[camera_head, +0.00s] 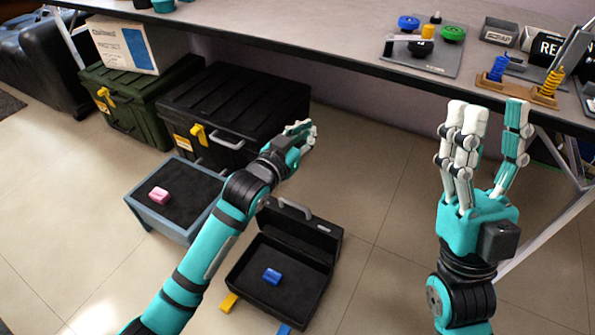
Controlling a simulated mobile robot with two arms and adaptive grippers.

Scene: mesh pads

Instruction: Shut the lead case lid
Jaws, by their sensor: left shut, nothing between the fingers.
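A small black case (301,289) stands open on the floor at the lower middle, with a blue block (272,276) on its dark inside. I take it for the lead case, though no label is readable. Its lid (322,243) stands raised at the back, with a grey handle near it. My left gripper (301,132) is shut and empty, above and beyond the case in the picture; its forearm passes just left of the lid. My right gripper (492,112) is open and empty, fingers up, at the right.
A large black case (235,100) and a green case (125,110) stand behind. A table (290,35) with several items spans the back. Floor right of the small case is clear.

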